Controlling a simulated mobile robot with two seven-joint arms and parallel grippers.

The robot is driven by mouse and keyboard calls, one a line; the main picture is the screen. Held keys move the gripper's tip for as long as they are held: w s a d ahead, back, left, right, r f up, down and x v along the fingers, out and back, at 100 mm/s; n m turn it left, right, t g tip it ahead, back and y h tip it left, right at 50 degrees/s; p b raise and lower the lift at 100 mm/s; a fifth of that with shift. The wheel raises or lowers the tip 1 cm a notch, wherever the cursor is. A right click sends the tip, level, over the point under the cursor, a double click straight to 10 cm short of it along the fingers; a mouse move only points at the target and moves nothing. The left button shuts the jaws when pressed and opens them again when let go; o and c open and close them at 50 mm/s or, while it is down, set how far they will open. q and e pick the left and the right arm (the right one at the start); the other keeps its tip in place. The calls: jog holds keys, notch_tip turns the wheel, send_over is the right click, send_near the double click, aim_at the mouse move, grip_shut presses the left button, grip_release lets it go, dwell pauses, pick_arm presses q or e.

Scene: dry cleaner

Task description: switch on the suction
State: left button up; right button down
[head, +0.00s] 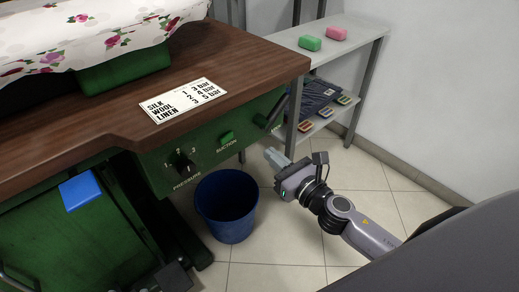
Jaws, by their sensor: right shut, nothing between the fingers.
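My left gripper is not in view.
A blue bucket (228,228) stands below the panel. A metal shelf (357,42) with a green and a pink block stands behind.

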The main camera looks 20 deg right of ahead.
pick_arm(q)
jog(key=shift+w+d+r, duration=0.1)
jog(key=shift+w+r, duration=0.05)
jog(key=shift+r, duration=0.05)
pick_arm(e)
jog(key=shift+s+d, duration=0.4)
jog(key=shift+s, duration=0.35)
jog(key=shift+s+d, duration=0.4)
jog(key=shift+s, duration=0.35)
